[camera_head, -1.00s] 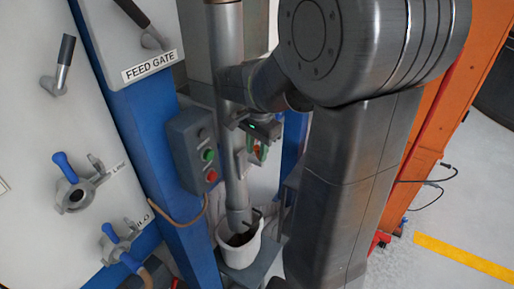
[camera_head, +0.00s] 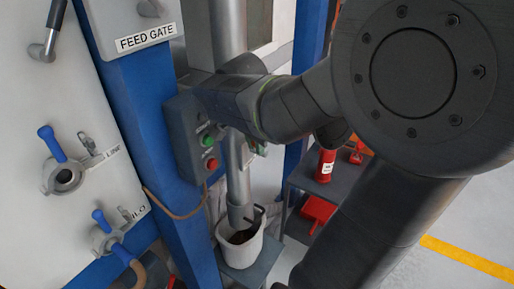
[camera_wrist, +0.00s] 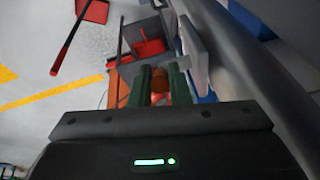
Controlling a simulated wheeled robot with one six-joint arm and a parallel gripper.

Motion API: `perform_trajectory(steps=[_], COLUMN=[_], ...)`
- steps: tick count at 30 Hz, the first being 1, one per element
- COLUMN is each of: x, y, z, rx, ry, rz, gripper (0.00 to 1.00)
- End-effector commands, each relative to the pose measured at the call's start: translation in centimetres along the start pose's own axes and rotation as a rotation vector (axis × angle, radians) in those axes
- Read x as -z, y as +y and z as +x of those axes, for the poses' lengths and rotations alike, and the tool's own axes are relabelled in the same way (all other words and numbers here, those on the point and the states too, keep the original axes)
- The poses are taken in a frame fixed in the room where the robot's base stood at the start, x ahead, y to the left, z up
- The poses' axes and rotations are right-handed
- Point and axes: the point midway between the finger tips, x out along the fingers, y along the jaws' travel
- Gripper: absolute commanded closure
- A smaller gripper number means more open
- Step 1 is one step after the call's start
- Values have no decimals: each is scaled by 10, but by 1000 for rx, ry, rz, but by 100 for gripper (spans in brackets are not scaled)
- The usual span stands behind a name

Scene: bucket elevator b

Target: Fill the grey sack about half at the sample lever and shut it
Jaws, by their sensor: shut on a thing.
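A pale, bucket-shaped container (camera_head: 240,250) stands under the lower end of the grey pipe (camera_head: 237,185), with dark material inside. A small dark lever (camera_head: 258,214) sticks out at the pipe's lower end. I cannot tell which thing is the grey sack. My gripper shows in the wrist view (camera_wrist: 161,86), its green fingers shut on an orange-brown piece (camera_wrist: 160,80); I cannot tell what this piece belongs to. In the head view my arm hides most of the gripper, beside the pipe and above the container.
A grey box with green and red buttons (camera_head: 190,140) sits on the blue post (camera_head: 155,150), close to my arm. A panel with blue-handled valves (camera_head: 66,172) is at left. A shelf (camera_head: 300,178) holds a red cylinder (camera_head: 326,166). Open floor lies at right.

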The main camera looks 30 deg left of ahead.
Motion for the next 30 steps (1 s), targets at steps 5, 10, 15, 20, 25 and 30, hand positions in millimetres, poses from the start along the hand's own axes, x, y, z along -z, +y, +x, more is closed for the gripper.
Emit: perform_trajectory(steps=[5,10,15,20,25,30], x=[0,0,0,0,0,-1], y=[0,0,0,0,0,-1], z=[0,0,0,0,-6,-33], rx=[2,1,1,1,2,6], ry=[8,8,7,7,7,7], rz=[0,0,0,0,0,0], gripper=[100,100,62,62,62,62])
